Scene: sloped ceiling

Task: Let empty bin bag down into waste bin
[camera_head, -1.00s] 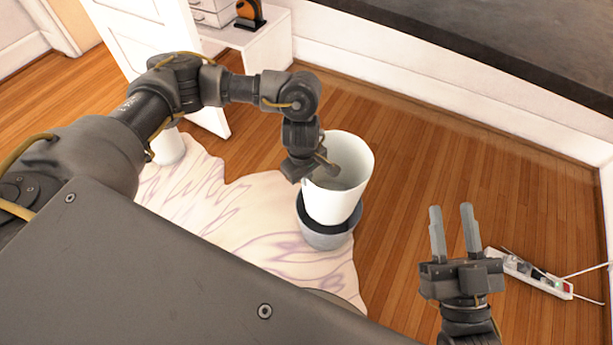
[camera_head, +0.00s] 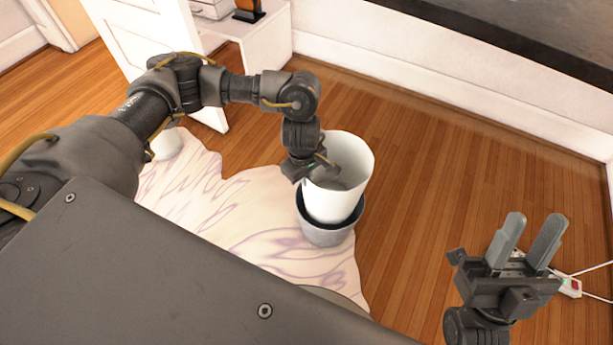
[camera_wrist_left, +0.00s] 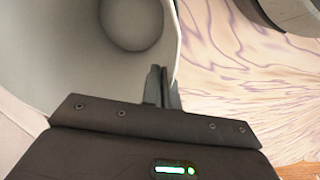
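The empty bin bag (camera_head: 338,195) is a white, open-topped, bucket-like shape, upright with its mouth facing up. My left gripper (camera_head: 326,161) is shut on the left side of its rim. In the left wrist view, the closed fingers (camera_wrist_left: 160,88) pinch the bag's wall (camera_wrist_left: 60,55), and the pale inside shows. The grey waste bin (camera_head: 326,235) stands below, its dark opening around the bag's lower end. The bag's bottom looks at or just inside the bin's mouth; its exact depth is unclear. My right gripper (camera_head: 531,238) is open and empty, away to the right.
The bin stands at the edge of a pale marbled rug (camera_head: 240,215) on a wooden floor. A power strip (camera_head: 570,286) with cables lies behind my right gripper. A white shelf unit (camera_head: 260,45) and an open white door (camera_head: 140,50) are at the back left.

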